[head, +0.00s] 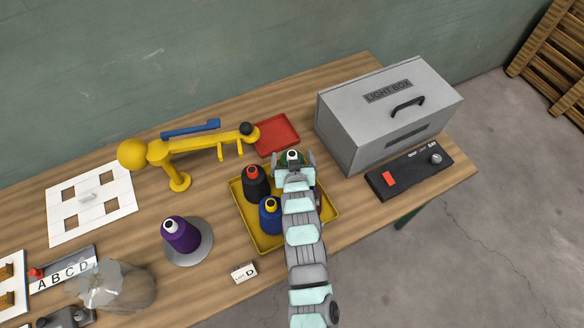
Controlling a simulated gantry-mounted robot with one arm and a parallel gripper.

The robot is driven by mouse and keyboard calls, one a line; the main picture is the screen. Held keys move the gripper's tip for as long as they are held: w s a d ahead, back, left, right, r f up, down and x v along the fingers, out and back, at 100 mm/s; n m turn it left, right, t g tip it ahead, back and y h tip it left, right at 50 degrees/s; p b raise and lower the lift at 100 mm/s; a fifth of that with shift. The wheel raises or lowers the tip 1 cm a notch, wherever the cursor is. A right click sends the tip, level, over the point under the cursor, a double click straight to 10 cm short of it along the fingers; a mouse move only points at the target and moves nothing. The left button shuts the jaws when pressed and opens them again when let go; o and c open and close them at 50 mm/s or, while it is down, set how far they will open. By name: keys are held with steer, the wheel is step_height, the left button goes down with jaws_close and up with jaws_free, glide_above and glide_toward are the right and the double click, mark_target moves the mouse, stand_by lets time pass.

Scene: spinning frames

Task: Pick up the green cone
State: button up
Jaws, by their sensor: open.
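A cone with a pale tip (292,156) shows at the end of my gripper (293,161). It looks like the green cone, but my gripper and arm hide most of its body, so its colour is hard to tell. My gripper is open, with one finger to the left of the tip and one to the right. I cannot tell whether the fingers touch the cone. The yellow tray (244,216) lies under my arm. A black cone with a red tip (256,184) and a blue cone with a yellow tip (271,214) stand in it, left of my arm.
A grey light box (350,130) stands close on the right, with a black switch panel (408,173) before it. A red tray (278,136) lies behind my gripper. A yellow arm-like stand (195,149) is behind left. A purple cone (182,236) stands on a grey disc.

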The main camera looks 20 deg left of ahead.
steer(key=shift+w+a+f, duration=0.15)
steer(key=shift+w+f, duration=0.1)
steer(key=shift+c, duration=0.2)
jaws_close()
stand_by(0.8)
